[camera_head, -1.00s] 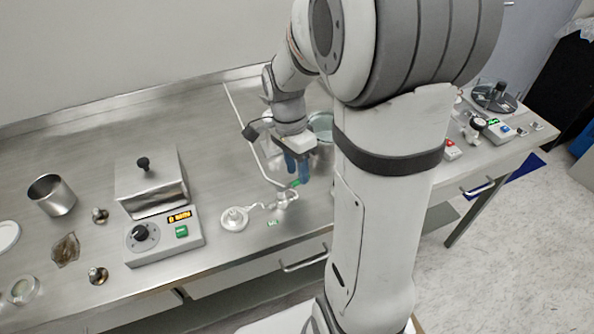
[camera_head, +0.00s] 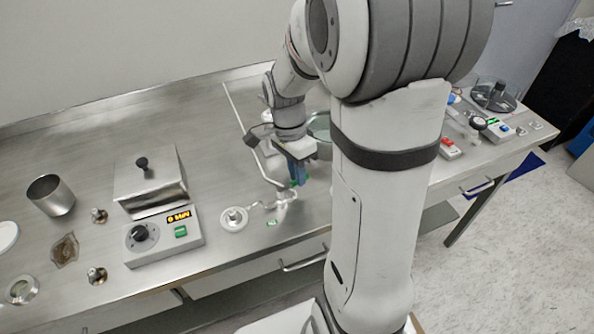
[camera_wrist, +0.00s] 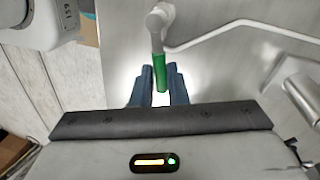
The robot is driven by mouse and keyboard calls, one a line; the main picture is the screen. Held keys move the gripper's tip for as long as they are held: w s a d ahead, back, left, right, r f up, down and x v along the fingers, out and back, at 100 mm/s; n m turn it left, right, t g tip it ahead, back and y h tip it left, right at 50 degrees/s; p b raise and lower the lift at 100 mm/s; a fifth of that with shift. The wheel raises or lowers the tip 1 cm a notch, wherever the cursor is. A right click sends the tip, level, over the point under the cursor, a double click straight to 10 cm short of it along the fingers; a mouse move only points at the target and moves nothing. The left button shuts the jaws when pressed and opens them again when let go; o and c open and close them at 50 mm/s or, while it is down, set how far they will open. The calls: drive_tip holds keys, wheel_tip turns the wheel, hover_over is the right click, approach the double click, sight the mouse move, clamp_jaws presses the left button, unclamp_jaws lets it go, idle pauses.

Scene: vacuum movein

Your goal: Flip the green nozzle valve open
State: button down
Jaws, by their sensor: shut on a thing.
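The green nozzle valve lever (camera_wrist: 160,72) shows in the wrist view, between the blue fingertips of my gripper (camera_wrist: 159,88). My gripper is shut on the lever. The lever hangs from a grey pipe fitting (camera_wrist: 158,22) at the top of that view. In the head view my gripper (camera_head: 298,180) is low over the front part of the steel bench, beside the pipe end. The fingers hide most of the lever there.
A thin pipe (camera_head: 262,160) runs along the bench to the valve. A white round flange (camera_head: 234,218) lies to the left, near the front edge. A control box (camera_head: 162,237) and a lidded steel box (camera_head: 150,182) stand further left. My arm hides part of the bench on the right.

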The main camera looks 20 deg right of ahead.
drive_tip(key=shift+s+d+m, duration=0.1)
drive_tip(key=shift+s+m, duration=0.2)
drive_tip(key=shift+m, duration=0.4)
drive_tip(key=shift+s+d+m, duration=0.1)
drive_tip(key=shift+s+m, duration=0.2)
drive_tip(key=shift+m, duration=0.4)
drive_tip(key=c, duration=1.4)
unclamp_jaws()
drive_tip(key=shift+c, duration=0.2)
drive_tip(key=shift+r, duration=0.1)
wheel_tip(320, 180, up, 8)
drive_tip(key=w, duration=0.1)
drive_tip(key=shift+w+f, duration=0.25)
